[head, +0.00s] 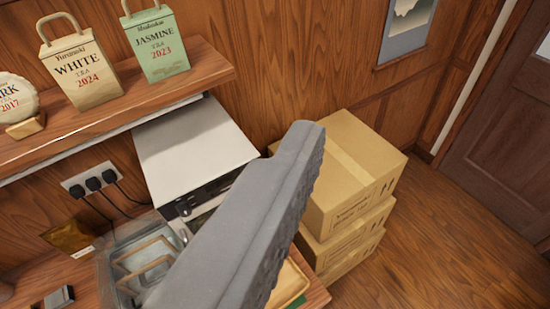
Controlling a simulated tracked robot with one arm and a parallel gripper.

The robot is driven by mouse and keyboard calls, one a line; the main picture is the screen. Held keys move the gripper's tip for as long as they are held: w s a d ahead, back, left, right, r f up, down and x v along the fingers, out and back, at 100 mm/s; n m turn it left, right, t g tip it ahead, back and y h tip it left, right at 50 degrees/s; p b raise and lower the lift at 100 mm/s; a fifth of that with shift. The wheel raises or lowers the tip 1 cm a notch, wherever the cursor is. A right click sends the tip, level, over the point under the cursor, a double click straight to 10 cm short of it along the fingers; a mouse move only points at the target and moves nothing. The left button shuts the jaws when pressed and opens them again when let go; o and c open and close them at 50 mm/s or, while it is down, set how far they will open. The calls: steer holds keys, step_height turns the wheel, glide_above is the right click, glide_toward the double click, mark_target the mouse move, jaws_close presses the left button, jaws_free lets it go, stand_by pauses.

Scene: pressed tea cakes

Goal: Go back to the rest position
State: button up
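A long grey bar with a ridged right edge, which looks like a jaw of my gripper (300,150), rises from the bottom middle to the centre of the head view. Only this one jaw shows, so its opening cannot be judged. I see nothing held at its tip. It appears in front of the white-topped appliance (192,145) and the stacked cardboard boxes (350,165).
A wooden shelf (190,82) at upper left bears a WHITE 2024 bag (78,70), a JASMINE 2023 bag (157,45) and a round 2017 cake (14,98). A clear container (125,240) stands below, near plugged sockets (90,180). Floor (450,240) at right is clear.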

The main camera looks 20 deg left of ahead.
step_height(320, 180, down, 6)
steer(key=b, duration=0.6)
steer(key=shift+f, duration=0.25)
stand_by(0.5)
